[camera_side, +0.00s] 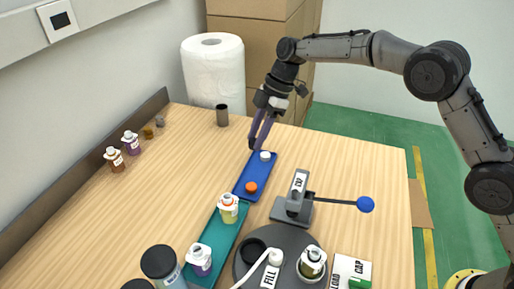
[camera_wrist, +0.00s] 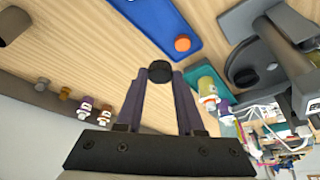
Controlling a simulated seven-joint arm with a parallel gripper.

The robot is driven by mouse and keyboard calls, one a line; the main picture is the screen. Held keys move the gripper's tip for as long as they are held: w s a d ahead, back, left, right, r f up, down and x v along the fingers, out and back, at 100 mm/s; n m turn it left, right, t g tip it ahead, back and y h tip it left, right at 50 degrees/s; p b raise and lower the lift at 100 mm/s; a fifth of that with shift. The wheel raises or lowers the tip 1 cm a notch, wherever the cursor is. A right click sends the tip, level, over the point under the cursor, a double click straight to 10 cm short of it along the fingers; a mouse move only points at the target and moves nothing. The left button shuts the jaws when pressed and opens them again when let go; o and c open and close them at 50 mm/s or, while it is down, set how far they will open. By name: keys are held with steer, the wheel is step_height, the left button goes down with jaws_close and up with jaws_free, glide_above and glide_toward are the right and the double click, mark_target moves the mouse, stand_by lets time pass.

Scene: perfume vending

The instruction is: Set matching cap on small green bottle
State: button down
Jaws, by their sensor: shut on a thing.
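My gripper (camera_side: 257,140) is above the far end of the blue tray (camera_side: 240,192), fingers pointing down. In the wrist view its two purple fingers (camera_wrist: 160,78) close on a small black cap (camera_wrist: 160,71). A squat bottle with dark olive-green contents (camera_side: 312,264) and a white label stands on the grey round turntable (camera_side: 290,234), far from my gripper. A yellow-green bottle (camera_side: 228,208) stands on the teal tray (camera_side: 222,240). An orange cap (camera_side: 251,187) and a white cap (camera_side: 265,155) lie in the blue tray; the orange cap also shows in the wrist view (camera_wrist: 183,44).
A press (camera_side: 295,205) with a blue-knobbed lever (camera_side: 366,204) stands behind the turntable. A FILL nozzle (camera_side: 275,257) is at the turntable. A purple bottle (camera_side: 199,260) is on the teal tray. A dark cup (camera_side: 222,115) and paper roll (camera_side: 213,75) stand at the back.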

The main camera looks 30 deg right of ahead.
step_height(320, 180, up, 10)
steer(key=n+g+h, duration=0.2)
steer(key=n+g, duration=0.2)
steer(key=n, duration=0.8)
glide_above(316, 253)
steer(key=shift+w+d+f, duration=0.1)
steer(key=shift+w+f, duration=0.05)
steer(key=shift+f, duration=1.6)
steer(key=shift+w+d+f, duration=0.1)
steer(key=shift+w+f, duration=0.05)
steer(key=shift+f, duration=1.65)
steer(key=shift+w+d+f, duration=0.1)
steer(key=shift+w+f, duration=0.05)
steer(key=shift+f, duration=1.6)
steer(key=shift+f, duration=0.7)
jaws_free()
steer(key=shift+r, duration=0.1)
